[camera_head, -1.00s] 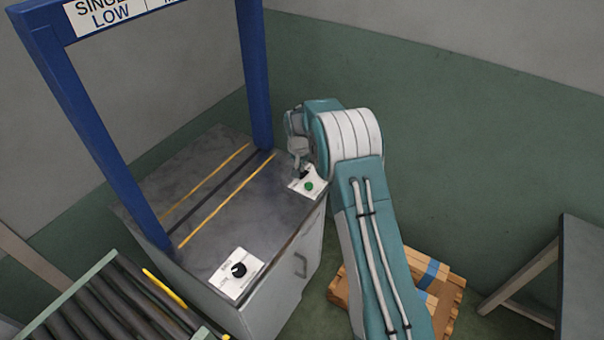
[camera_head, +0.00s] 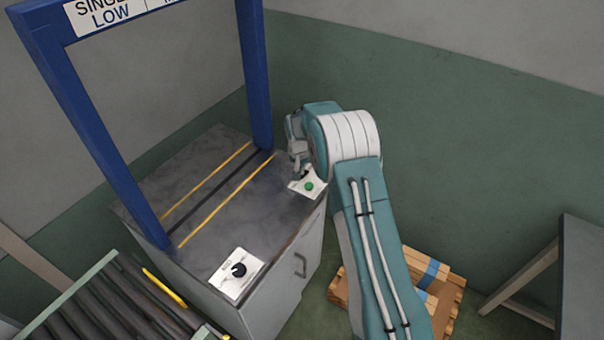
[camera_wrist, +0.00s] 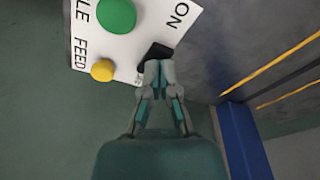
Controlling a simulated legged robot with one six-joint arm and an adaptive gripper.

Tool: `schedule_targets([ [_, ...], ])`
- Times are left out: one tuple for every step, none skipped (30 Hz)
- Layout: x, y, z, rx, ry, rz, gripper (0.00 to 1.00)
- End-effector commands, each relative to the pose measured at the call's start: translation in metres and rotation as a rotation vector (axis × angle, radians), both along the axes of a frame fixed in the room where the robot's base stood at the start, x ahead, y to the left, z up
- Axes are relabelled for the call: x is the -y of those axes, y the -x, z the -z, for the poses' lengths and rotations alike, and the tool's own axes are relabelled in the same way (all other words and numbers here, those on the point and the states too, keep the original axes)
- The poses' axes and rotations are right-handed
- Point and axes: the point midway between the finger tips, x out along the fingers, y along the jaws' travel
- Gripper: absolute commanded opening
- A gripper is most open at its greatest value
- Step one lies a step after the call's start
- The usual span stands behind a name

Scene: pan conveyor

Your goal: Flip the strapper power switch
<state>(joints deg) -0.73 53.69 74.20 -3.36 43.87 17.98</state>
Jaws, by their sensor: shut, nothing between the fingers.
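The strapper (camera_head: 205,180) is a grey cabinet with a dark top and a blue arch. At its right corner a white panel (camera_head: 301,188) carries a green button (camera_head: 309,186). In the wrist view the panel (camera_wrist: 125,50) shows the green button (camera_wrist: 116,15), a yellow button (camera_wrist: 103,70) and a black switch (camera_wrist: 157,52) beside the word ON. My gripper (camera_wrist: 156,68) is shut and empty, its tips at the switch and partly covering it. I cannot tell whether they touch. In the head view my gripper (camera_head: 298,166) is just above the panel.
A second white panel with a black knob (camera_head: 239,270) sits at the cabinet's near corner. A roller conveyor (camera_head: 105,300) stands at lower left. A wooden pallet stack (camera_head: 445,285) lies on the floor at right, and a grey table (camera_head: 585,270) stands further right.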

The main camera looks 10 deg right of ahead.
Motion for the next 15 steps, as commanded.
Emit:
schedule_targets([
  [0.0000,0.0001,0.0009,0.000,0.000,0.000,0.00],
  [0.0000,0.0000,0.0013,0.000,0.000,0.000,0.00],
  [0.0000,0.0000,0.0017,0.000,0.000,0.000,0.00],
  [0.0000,0.0000,0.0021,0.000,0.000,0.000,0.00],
  [0.0000,0.0000,0.0025,0.000,0.000,0.000,0.00],
  [0.0000,0.0000,0.0030,0.000,0.000,0.000,0.00],
  [0.0000,0.0000,0.0033,0.000,0.000,0.000,0.00],
  [0.0000,-0.0001,0.0037,0.000,0.000,0.000,0.00],
  [0.0000,0.0000,0.0042,0.000,0.000,0.000,0.00],
  [0.0000,-0.0001,0.0045,0.000,0.000,0.000,0.00],
  [0.0000,0.0000,0.0049,0.000,0.000,0.000,0.00],
  [0.0000,-0.0001,0.0054,0.001,0.000,0.000,0.00],
  [0.0000,0.0000,0.0058,0.001,0.000,0.000,0.00],
  [0.0000,-0.0001,0.0062,0.001,0.000,0.000,0.00],
  [0.0000,-0.0001,0.0067,0.001,0.000,0.000,0.00],
])
